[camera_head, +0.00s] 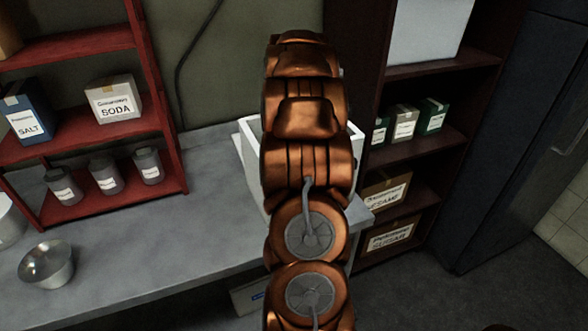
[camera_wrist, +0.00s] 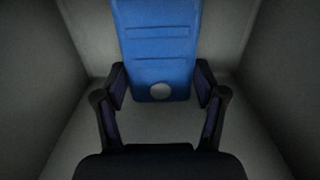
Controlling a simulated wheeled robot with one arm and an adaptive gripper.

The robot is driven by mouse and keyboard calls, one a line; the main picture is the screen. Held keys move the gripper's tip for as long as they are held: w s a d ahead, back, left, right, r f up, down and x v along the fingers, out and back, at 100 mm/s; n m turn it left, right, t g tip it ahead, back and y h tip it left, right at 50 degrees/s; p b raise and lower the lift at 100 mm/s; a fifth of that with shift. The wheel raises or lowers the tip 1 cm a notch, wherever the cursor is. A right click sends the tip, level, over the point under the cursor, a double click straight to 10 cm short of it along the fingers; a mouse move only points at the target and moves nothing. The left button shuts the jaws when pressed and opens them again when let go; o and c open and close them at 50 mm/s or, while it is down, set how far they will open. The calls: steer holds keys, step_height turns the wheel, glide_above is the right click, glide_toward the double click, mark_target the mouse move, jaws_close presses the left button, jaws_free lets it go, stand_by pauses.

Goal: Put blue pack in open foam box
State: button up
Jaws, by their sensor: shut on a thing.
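The blue pack (camera_wrist: 158,50) is in the wrist view, between the two fingers of my gripper (camera_wrist: 160,84). The gripper is shut on it near its lower end, by a pale round spot. Grey-white walls of the foam box (camera_wrist: 65,95) rise on both sides, so the pack and the fingers are inside it. I cannot tell whether the pack touches the floor. In the head view the white foam box (camera_head: 248,165) stands open on the counter. My arm covers its middle and hides the gripper and the pack.
The grey counter (camera_head: 190,220) is clear left of the box, with a metal bowl (camera_head: 47,264) at the far left. A red shelf (camera_head: 150,85) with jars and boxes stands left. A dark shelf (camera_head: 440,150) with boxes stands close on the right.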

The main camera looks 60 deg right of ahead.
steer(key=shift+f+p, duration=0.4)
steer(key=shift+f, duration=1.4)
steer(key=shift+f, duration=0.1)
steer(key=o, duration=1.5)
steer(key=shift+o, duration=0.2)
step_height(320, 180, up, 11)
steer(key=shift+r+b, duration=0.1)
steer(key=shift+b, duration=1.15)
steer(key=shift+r, duration=0.5)
